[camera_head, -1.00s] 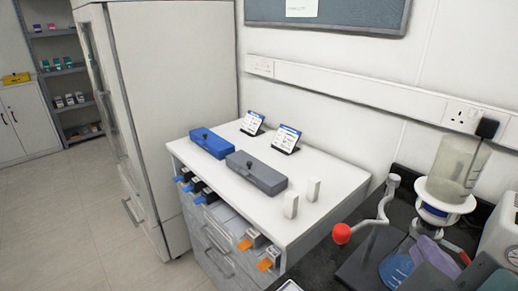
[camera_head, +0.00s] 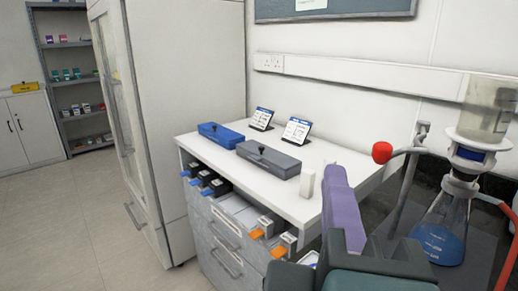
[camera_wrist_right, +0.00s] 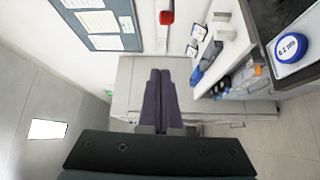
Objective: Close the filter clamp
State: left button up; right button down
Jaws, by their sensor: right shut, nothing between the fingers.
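The filter clamp's red ball knob (camera_head: 382,152) sits at the end of a grey lever that sticks out to the left beside the filter stand. The stand carries a clear funnel (camera_head: 488,108) with a white collar above a flask (camera_head: 441,232) of blue liquid. My right gripper (camera_head: 336,172) has purple fingers closed together with nothing between them. It is left of and below the knob in the head view, apart from it. The right wrist view shows the shut fingers (camera_wrist_right: 160,76) and the red knob (camera_wrist_right: 167,17) beyond them. My left gripper is not in view.
A white-topped cabinet (camera_head: 222,167) holds a blue case (camera_head: 220,136), a grey case (camera_head: 268,160) and two tilted cards. A white block (camera_head: 305,182) stands near my fingers. A red hose (camera_head: 497,203) runs at the right.

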jog(key=w+d+p, duration=0.2)
jog(key=w+d, duration=0.3)
jog(key=w, duration=0.2)
jog(key=shift+w+d+p, duration=0.2)
jog(key=shift+d+p, duration=0.1)
jog(key=shift+d, duration=0.05)
jog(key=shift+s+d, duration=0.1)
